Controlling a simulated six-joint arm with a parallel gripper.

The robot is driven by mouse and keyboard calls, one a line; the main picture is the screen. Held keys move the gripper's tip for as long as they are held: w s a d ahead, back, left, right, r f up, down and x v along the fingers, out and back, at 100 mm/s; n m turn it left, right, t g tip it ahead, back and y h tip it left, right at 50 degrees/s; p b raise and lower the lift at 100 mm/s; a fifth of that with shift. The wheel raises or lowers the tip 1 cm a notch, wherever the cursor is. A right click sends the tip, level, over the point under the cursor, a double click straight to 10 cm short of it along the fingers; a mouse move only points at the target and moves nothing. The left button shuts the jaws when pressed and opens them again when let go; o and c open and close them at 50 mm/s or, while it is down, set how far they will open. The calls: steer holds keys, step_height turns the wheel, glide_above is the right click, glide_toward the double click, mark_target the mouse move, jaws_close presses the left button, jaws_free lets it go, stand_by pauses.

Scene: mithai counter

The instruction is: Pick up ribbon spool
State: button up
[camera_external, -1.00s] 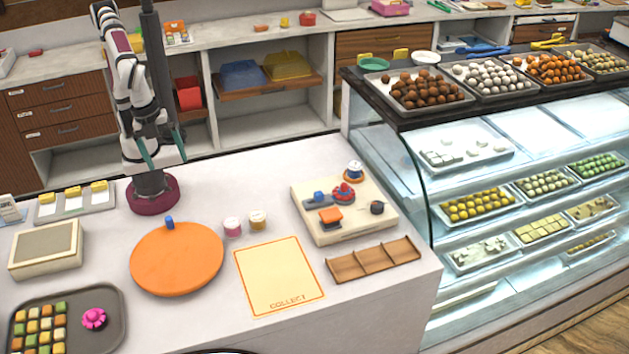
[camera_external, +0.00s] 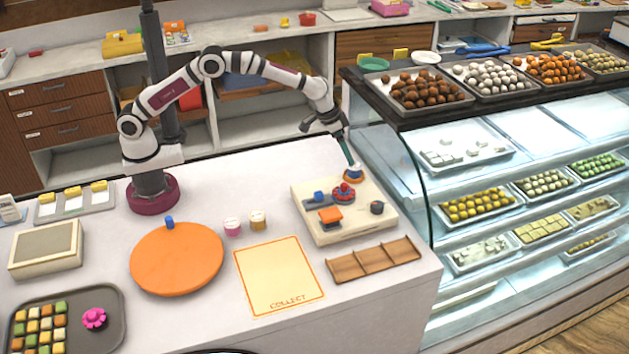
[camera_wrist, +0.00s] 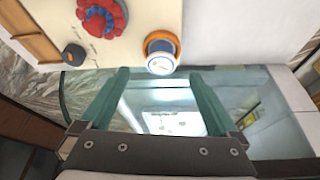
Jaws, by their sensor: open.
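A round piece with a white top, a blue side and an orange base (camera_external: 354,172) stands at the far right corner of the cream board. It may be the ribbon spool, but I cannot be sure. It also shows in the wrist view (camera_wrist: 161,55), just beyond the fingertips and between their lines. My gripper (camera_external: 349,163) is open and empty close to this piece, with its teal fingers (camera_wrist: 160,76) apart. Two small round containers, pink (camera_external: 233,227) and yellow (camera_external: 257,221), stand on the counter to the left of the board.
The cream board (camera_external: 340,236) also holds a red-and-blue round piece (camera_external: 343,192), an orange block (camera_external: 330,215) and a dark knob (camera_external: 377,207). The glass display case (camera_external: 425,185) stands close on the right. A yellow COLLECT mat (camera_external: 279,275) and wooden tray (camera_external: 374,260) lie in front.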

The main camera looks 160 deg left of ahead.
mark_target(354, 170)
steer(key=x, duration=0.6)
steer(key=shift+s+a+f, duration=0.15)
steer(key=shift+a+f, duration=0.05)
steer(key=shift+f, duration=0.1)
steer(key=shift+r, duration=0.1)
jaws_close()
